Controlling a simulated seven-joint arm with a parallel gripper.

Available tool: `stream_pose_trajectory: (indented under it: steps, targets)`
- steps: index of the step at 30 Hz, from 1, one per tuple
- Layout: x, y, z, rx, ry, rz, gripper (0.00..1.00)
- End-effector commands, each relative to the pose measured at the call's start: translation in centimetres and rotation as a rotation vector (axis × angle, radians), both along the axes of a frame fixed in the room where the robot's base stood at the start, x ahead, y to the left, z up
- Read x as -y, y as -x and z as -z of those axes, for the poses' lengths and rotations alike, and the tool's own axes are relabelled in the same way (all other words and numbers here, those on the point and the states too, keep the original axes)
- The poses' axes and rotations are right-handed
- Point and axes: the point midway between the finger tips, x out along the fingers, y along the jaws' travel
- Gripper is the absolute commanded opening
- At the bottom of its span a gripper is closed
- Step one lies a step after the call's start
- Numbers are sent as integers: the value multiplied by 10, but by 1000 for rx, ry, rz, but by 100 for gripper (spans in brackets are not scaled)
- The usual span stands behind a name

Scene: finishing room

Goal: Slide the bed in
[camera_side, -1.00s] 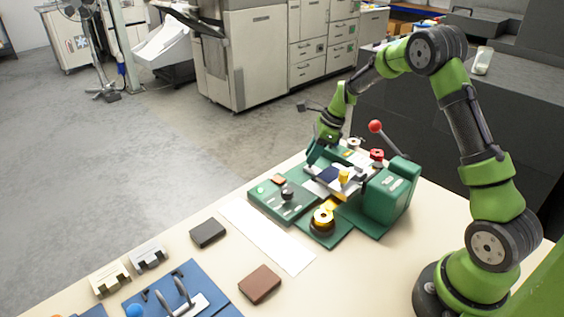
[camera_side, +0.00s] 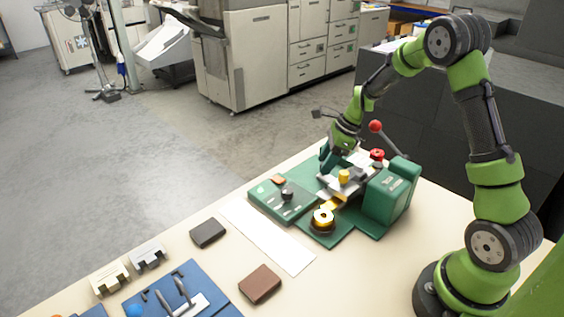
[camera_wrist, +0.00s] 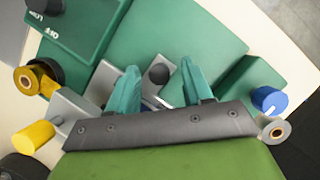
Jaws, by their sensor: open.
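The bed, a light grey metal plate (camera_side: 326,191), sits on the green machine base (camera_side: 300,222), beside the green machine block (camera_side: 388,196). It also shows partly in the wrist view (camera_wrist: 75,108). My gripper (camera_side: 326,160) is low over the far side of the bed. In the wrist view my gripper (camera_wrist: 158,68) has its two teal fingers spread apart. The dark gripper body hides much of the bed. Contact with the knob cannot be told.
A red-balled lever (camera_side: 375,126) rises behind the machine block. A green control panel (camera_side: 284,200) is at left. A white strip (camera_side: 268,236), dark block (camera_side: 208,233) and brown block (camera_side: 260,284) lie nearer.

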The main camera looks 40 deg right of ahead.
Motion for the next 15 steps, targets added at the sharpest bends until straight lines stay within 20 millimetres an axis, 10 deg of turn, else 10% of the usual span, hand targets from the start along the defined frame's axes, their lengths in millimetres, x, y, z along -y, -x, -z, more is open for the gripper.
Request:
stream_pose_trajectory:
  steps: [8, 15]
  targets:
    - [4, 3, -14, 3, 2, 0, 50]
    - [19, 18, -65, 6, 2, 1, 50]
